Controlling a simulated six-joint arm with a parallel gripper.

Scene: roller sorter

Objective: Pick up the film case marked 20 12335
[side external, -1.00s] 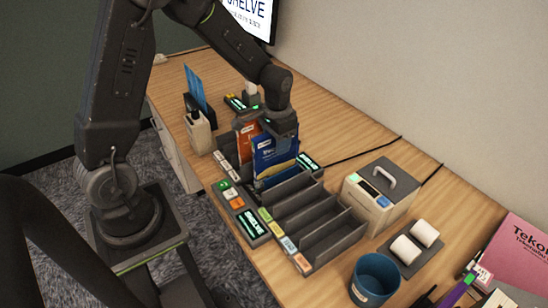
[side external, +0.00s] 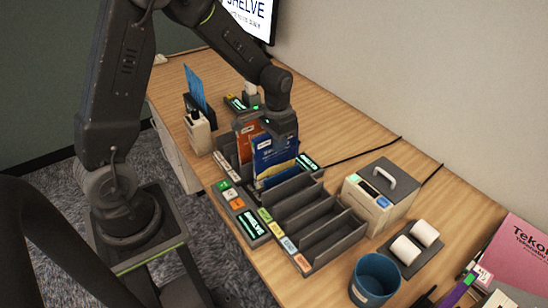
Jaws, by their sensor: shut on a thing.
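My gripper (side external: 268,128) is over the slotted sorter rack (side external: 334,250), shut at the top of the upright cases there. A blue case (side external: 276,153) with a white label stands at its fingers, in front of an orange case (side external: 247,145). A yellow edge (side external: 277,171) shows low in front of the blue case. The jaws appear to be on the blue case, though the fingertips are partly hidden. The marking 20 12335 is too small to read on any case.
Empty slots lie to the right in the rack. A button panel with a lit display (side external: 249,224) sits along its front. A grey-topped box with a handle (side external: 379,194), white rolls (side external: 405,247) and a blue cup (side external: 374,280) stand to the right. A dispenser (side external: 198,131) stands left.

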